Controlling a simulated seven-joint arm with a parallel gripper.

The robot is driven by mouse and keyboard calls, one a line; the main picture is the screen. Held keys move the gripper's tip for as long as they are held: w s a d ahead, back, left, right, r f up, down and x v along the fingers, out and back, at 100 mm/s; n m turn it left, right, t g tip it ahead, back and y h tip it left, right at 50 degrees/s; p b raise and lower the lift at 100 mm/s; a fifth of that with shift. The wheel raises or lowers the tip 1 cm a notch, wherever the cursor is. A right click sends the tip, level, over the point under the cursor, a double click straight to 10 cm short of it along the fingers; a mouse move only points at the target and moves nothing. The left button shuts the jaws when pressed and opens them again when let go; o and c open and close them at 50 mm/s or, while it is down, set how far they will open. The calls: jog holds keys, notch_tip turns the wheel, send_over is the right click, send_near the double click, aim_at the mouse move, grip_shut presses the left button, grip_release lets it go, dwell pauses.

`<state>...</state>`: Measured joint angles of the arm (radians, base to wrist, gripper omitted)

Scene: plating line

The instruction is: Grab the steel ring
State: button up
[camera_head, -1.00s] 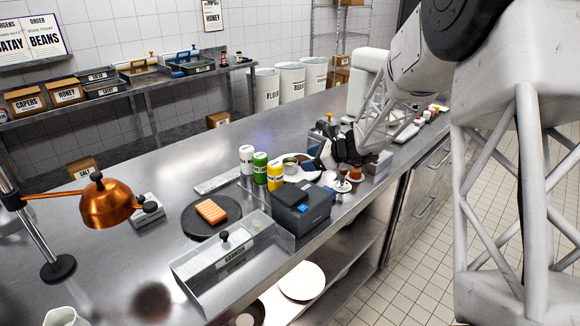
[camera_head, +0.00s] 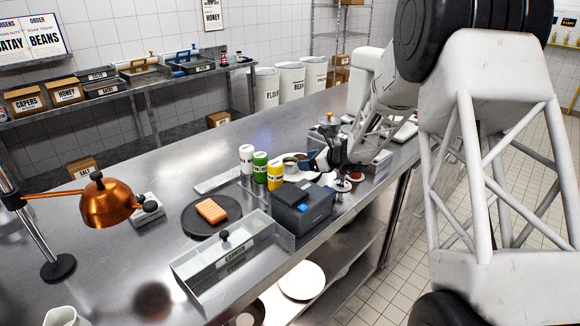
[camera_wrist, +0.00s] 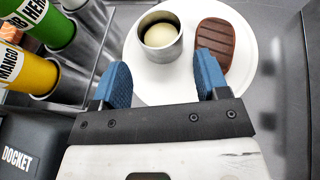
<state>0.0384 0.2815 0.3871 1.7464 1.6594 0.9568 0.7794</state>
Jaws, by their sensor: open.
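The steel ring (camera_wrist: 160,38) stands on a white plate (camera_wrist: 147,78) in the wrist view. Its inside shows something pale and round. A brown grilled patty (camera_wrist: 215,46) lies on the plate to the right of the ring. My gripper (camera_wrist: 163,72) is open, with its two blue fingertips apart on the near side of the ring and nothing between them. In the head view the ring (camera_head: 290,161) is small, left of my gripper (camera_head: 314,161), which partly hides the plate.
Green (camera_wrist: 45,22) and yellow (camera_wrist: 28,72) bottles stand in a metal rack left of the plate. A dark docket printer (camera_head: 302,208) stands on the near side. A clear garnish bin (camera_head: 230,253) and a dark round board (camera_head: 190,222) are further left.

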aim_at(293, 161)
jog(key=shift+x, duration=0.75)
jog(key=shift+a, duration=0.1)
jog(key=shift+x, duration=2.55)
jog(key=shift+r, duration=0.1)
jog(key=c, duration=0.6)
jog(key=shift+o, duration=0.2)
notch_tip(293, 161, up, 10)
